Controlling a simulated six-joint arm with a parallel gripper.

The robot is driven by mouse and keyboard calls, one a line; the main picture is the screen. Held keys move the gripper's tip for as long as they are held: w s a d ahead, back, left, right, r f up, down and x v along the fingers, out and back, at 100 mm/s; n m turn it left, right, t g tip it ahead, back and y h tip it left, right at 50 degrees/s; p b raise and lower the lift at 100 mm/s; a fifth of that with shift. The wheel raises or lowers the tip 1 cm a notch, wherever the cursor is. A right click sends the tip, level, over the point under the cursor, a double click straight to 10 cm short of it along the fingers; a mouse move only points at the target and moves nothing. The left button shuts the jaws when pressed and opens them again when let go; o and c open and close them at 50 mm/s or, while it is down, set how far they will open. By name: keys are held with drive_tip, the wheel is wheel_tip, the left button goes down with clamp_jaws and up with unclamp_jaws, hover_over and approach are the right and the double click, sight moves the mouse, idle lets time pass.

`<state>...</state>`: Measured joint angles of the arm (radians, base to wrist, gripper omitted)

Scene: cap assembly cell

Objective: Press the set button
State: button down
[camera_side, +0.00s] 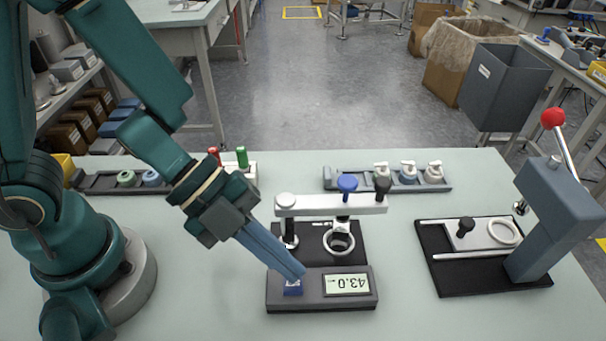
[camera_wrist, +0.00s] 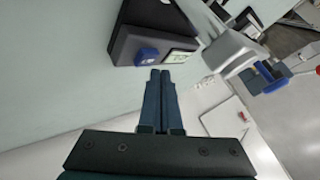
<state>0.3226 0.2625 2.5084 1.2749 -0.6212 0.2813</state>
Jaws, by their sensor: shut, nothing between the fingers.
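The set button is a blue button (camera_side: 293,287) on the front left of a dark grey device (camera_side: 322,303) with a display (camera_side: 347,285) reading 43.0. My gripper (camera_side: 302,273) is shut and empty, its blue fingers slanting down to the button. In the side view the fingertips overlap the button's upper right edge. In the wrist view the blue button (camera_wrist: 147,56) lies just beyond and slightly left of the closed fingertips (camera_wrist: 160,73). I cannot tell whether the tips touch it.
A lever press (camera_side: 560,215) with a red ball stands at the right. Racks of small parts (camera_side: 388,182) lie behind. The table front is clear.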

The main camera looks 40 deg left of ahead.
drive_tip(key=shift+f, duration=0.35)
drive_tip(key=shift+f, duration=0.45)
idle(0.5)
drive_tip(key=shift+r, duration=0.9)
drive_tip(key=shift+r, duration=2.5)
